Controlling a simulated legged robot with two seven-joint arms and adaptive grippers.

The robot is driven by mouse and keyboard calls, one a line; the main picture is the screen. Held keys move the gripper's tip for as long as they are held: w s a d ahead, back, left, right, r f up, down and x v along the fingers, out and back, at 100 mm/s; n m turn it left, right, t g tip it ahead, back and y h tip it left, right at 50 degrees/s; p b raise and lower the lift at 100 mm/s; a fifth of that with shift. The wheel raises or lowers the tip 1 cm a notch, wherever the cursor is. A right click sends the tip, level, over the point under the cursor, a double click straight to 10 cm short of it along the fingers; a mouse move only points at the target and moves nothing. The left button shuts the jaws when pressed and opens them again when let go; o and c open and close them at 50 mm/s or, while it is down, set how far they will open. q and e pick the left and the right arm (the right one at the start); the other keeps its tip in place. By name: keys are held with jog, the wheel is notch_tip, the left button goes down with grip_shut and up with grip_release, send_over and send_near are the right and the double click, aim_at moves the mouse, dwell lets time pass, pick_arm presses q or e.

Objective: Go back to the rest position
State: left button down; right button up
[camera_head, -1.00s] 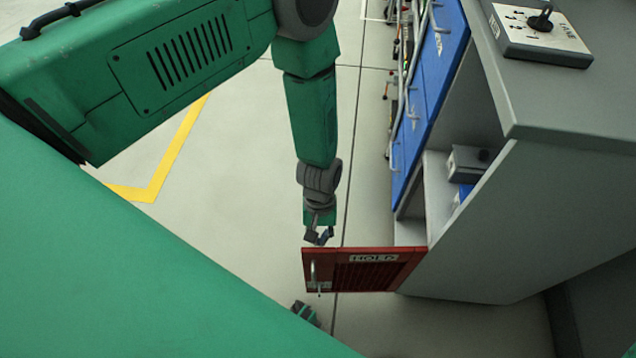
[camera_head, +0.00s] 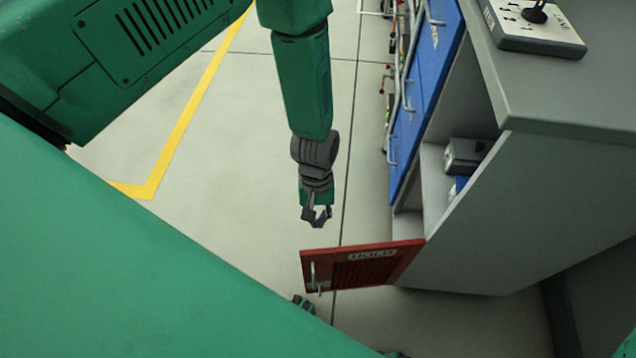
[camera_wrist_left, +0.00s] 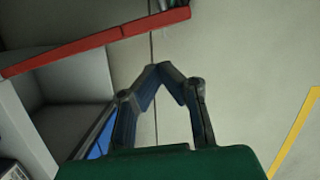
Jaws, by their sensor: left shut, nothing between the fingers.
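My left gripper (camera_head: 317,222) hangs over the grey floor in the head view, just beyond the open red door (camera_head: 362,266) and apart from it. In the left wrist view its two fingers (camera_wrist_left: 160,70) meet at the tips, shut with nothing between them. The red door also shows in the left wrist view, across the upper left (camera_wrist_left: 95,38).
A grey cabinet (camera_head: 560,200) stands at the right with an open compartment, a dark grey box (camera_head: 463,157) inside, and blue fronts (camera_head: 412,130) with handles. A control box with a knob (camera_head: 530,28) lies on top. The floor to the left is clear, with a yellow line (camera_head: 190,115).

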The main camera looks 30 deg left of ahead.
pick_arm(q)
jog(key=v, duration=0.6)
jog(key=shift+a+r, duration=0.25)
jog(key=shift+a, duration=0.05)
pick_arm(e)
jog(key=shift+a, duration=0.15)
